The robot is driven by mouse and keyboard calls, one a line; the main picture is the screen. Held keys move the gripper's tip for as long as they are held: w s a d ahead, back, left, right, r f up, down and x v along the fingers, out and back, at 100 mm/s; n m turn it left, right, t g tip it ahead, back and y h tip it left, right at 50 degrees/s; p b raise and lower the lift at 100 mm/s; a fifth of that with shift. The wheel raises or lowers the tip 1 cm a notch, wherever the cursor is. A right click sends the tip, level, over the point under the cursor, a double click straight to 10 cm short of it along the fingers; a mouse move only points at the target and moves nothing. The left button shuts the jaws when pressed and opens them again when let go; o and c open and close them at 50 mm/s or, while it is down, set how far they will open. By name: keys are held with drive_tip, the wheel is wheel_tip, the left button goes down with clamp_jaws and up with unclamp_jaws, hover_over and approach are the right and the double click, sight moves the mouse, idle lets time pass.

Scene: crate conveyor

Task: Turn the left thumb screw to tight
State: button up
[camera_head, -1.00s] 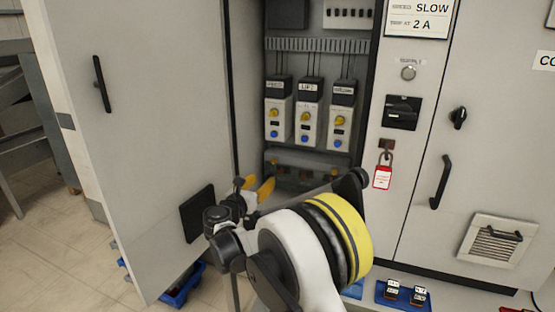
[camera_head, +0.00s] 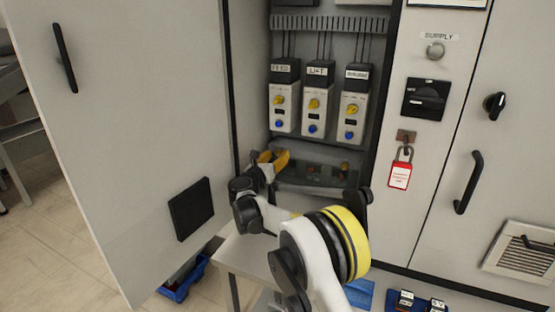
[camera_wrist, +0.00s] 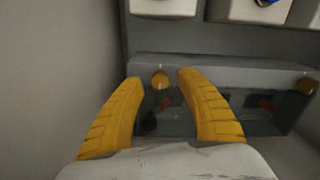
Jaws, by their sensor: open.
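No contact is visible, and I cannot tell the depth gap. In the head view my gripper (camera_head: 273,158) is at the cabinet's lower left and hides the left screw.
Three drive modules (camera_head: 316,104) hang above the cover. The open cabinet door (camera_head: 130,120) stands close on the left. On the right are a supply panel, a red padlock tag (camera_head: 400,176) and a door handle (camera_head: 468,183). A blue bin (camera_head: 183,280) lies low at left.

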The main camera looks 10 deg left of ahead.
drive_tip(key=shift+w+d, duration=0.1)
drive_tip(key=shift+w, duration=0.15)
clamp_jaws()
